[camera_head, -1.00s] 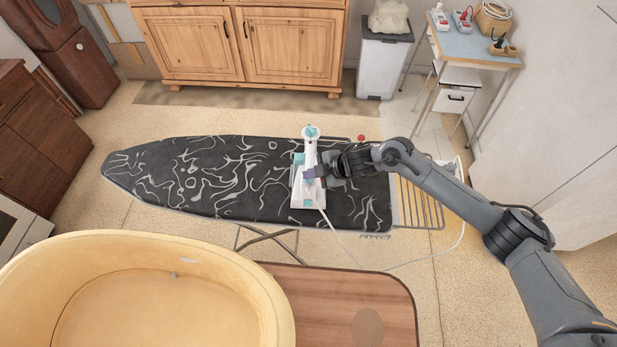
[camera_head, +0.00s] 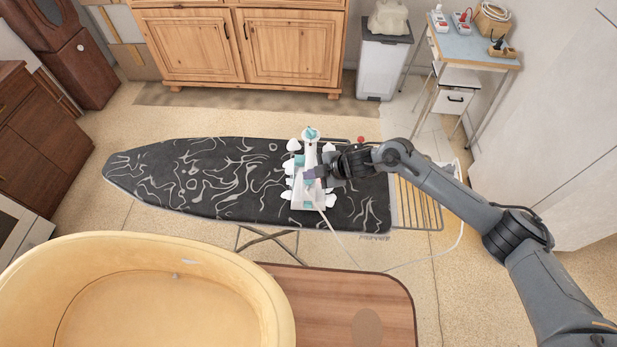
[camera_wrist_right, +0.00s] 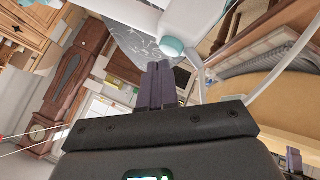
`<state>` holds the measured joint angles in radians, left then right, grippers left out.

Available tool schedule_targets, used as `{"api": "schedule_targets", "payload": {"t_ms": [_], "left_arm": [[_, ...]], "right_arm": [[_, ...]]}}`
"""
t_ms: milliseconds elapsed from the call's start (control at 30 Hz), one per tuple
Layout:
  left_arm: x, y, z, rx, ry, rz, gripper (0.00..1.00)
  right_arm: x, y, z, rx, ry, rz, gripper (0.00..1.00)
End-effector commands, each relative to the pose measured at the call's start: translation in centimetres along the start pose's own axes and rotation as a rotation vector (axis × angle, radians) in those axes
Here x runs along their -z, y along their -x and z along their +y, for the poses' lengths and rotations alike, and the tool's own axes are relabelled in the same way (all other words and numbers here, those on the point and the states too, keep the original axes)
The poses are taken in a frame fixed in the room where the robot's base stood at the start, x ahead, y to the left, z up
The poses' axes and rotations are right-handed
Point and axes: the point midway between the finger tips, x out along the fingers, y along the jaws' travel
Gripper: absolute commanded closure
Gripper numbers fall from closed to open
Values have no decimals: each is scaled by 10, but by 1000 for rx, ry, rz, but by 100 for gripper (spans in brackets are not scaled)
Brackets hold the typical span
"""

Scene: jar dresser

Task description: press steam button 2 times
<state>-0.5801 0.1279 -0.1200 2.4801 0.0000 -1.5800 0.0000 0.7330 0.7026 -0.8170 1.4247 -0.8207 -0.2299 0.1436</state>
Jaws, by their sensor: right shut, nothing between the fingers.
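The steam iron (camera_head: 309,148) is white with teal parts and sits on the dark patterned ironing board (camera_head: 215,180). White puffs of steam (camera_head: 293,145) show on both sides of it. My right gripper (camera_head: 309,173) is shut and empty, its fingertips at the iron's handle from the right; I cannot tell from the head view whether they touch it. In the right wrist view the shut fingers (camera_wrist_right: 160,82) are close to a teal button (camera_wrist_right: 172,46) on the white iron body (camera_wrist_right: 195,18). My left gripper is not in view.
A white cord (camera_head: 338,238) runs from the iron over the board's front edge. A metal rack (camera_head: 420,203) is at the board's right end. A yellow tub (camera_head: 250,262) stands in front. The left of the board is clear.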

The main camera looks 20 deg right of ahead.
Motion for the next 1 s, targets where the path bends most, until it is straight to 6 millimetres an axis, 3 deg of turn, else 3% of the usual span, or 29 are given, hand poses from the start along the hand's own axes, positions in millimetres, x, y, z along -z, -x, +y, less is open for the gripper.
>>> {"api": "schedule_targets", "payload": {"t_ms": [567,1000], "left_arm": [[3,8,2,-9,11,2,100],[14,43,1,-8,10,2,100]], "right_arm": [[5,6,4,0,0,1,100],[25,34,25,-1,0,1,100]]}}
